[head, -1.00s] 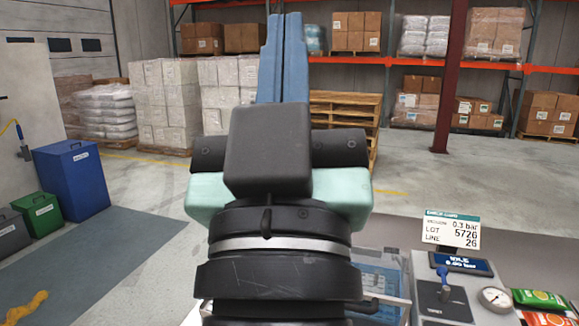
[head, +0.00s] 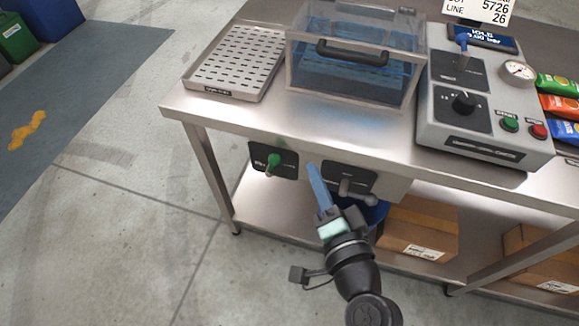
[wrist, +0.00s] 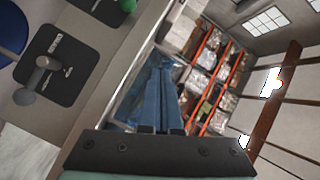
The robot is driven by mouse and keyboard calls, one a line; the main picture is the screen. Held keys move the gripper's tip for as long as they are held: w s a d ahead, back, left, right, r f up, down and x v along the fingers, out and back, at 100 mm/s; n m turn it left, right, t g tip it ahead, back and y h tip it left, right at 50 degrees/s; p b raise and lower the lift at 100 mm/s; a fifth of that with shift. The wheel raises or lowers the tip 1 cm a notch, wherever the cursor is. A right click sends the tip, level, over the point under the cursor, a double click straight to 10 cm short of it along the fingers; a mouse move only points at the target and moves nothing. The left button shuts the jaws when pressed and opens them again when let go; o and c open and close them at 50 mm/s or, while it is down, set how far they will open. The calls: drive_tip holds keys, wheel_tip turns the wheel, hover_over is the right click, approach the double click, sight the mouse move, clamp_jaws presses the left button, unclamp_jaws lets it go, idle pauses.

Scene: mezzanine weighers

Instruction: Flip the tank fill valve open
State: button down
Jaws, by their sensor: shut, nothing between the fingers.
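Two valves sit on black plates on the bench's front edge. The left one has a green handle (head: 273,162); the right one has a grey lever (head: 347,187). Their labels are too small to read, so I cannot tell which is the tank fill valve. In the wrist view the grey lever (wrist: 45,64) is at the upper left and the green handle (wrist: 127,5) is at the top edge. My gripper (head: 312,168) has its blue fingers shut and empty, pointing up between the two valve plates in the head view. In the wrist view my gripper (wrist: 158,62) is right of the valves, apart from the grey lever.
On the steel bench (head: 180,103) stand a perforated tray (head: 235,62), a clear-lidded tank (head: 350,75) and a control box (head: 475,105) with knobs and gauge. Cardboard boxes (head: 415,225) and a blue container (head: 375,214) are below. Floor at left is open.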

wheel_tip(320, 180, down, 7)
drive_tip(key=s+d+m+g, duration=0.1)
drive_tip(key=s+m, duration=0.1)
drive_tip(key=s, duration=0.1)
approach(274, 163)
drive_tip(key=w+d, duration=0.4)
drive_tip(key=w, duration=0.1)
drive_tip(key=shift+w+a+f, duration=0.3)
drive_tip(key=shift+w+a, duration=0.3)
drive_tip(key=shift+a, duration=0.25)
drive_tip(key=shift+w+a+f, duration=0.25)
drive_tip(key=shift+w+a, duration=0.3)
drive_tip(key=shift+a, duration=0.3)
drive_tip(key=shift+r+p, duration=0.15)
drive_tip(key=shift+p, duration=0.15)
